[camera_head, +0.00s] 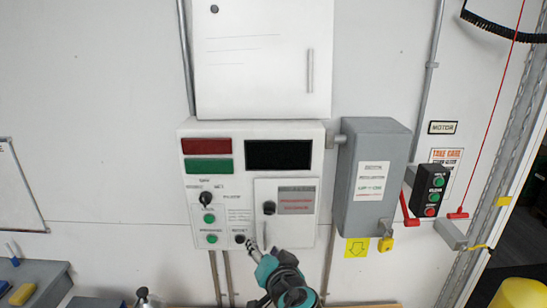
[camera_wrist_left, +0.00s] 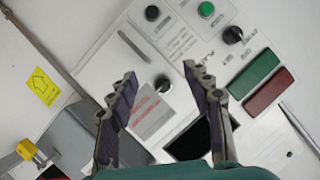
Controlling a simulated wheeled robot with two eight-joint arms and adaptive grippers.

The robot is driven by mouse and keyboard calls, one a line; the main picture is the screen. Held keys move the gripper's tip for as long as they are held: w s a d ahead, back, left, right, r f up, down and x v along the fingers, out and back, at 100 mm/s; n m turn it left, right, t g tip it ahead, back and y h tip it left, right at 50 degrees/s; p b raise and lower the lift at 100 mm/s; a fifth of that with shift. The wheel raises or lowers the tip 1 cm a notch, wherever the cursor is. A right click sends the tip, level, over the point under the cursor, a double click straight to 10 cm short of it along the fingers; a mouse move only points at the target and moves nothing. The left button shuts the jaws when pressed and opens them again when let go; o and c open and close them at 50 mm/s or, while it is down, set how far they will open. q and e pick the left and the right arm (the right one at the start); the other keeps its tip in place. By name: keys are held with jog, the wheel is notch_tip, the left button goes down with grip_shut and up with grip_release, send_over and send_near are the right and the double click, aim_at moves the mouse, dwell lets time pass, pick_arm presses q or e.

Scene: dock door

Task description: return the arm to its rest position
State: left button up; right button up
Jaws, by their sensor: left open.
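My left gripper (camera_head: 258,252) is at the bottom middle of the head view, in front of the lower edge of a white control panel (camera_head: 232,259). In the left wrist view its two dark fingers (camera_wrist_left: 160,73) stand apart with nothing held between them. The panel fills much of that view, tilted, with its small door, black knobs and green button showing between and beyond the fingers. I cannot tell how far the fingertips are from the panel. My right gripper is in neither view.
A grey box (camera_head: 368,180) with a yellow padlock (camera_head: 385,244) is right of the panel. A black button station (camera_head: 428,191) and red handles stand further right. A white cabinet (camera_head: 262,60) is above. The left wall is mostly bare.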

pick_arm(q)
jog(key=s+a+f+n+g+b, duration=0.15)
jog(key=s+a+f+b, duration=0.25)
jog(key=a+f, duration=0.4)
jog(key=s+a+f+n+g+b, duration=0.1)
jog(key=s+a+f+g+b, duration=0.3)
jog(key=f, duration=0.5)
jog(key=s+a+f+h+b, duration=0.2)
jog(key=s+f+b, duration=0.2)
jog(key=f, duration=0.4)
jog(key=s+a+f+n+h+b, duration=0.1)
jog(key=s+a+f+h+b, duration=0.1)
jog(key=s+f, duration=0.4)
notch_tip(320, 180, down, 2)
jog(key=shift+a+f+g+b, duration=0.1)
jog(key=shift+a+g+b, duration=0.1)
jog(key=shift+g+b, duration=0.45)
jog(key=shift+n, duration=0.25)
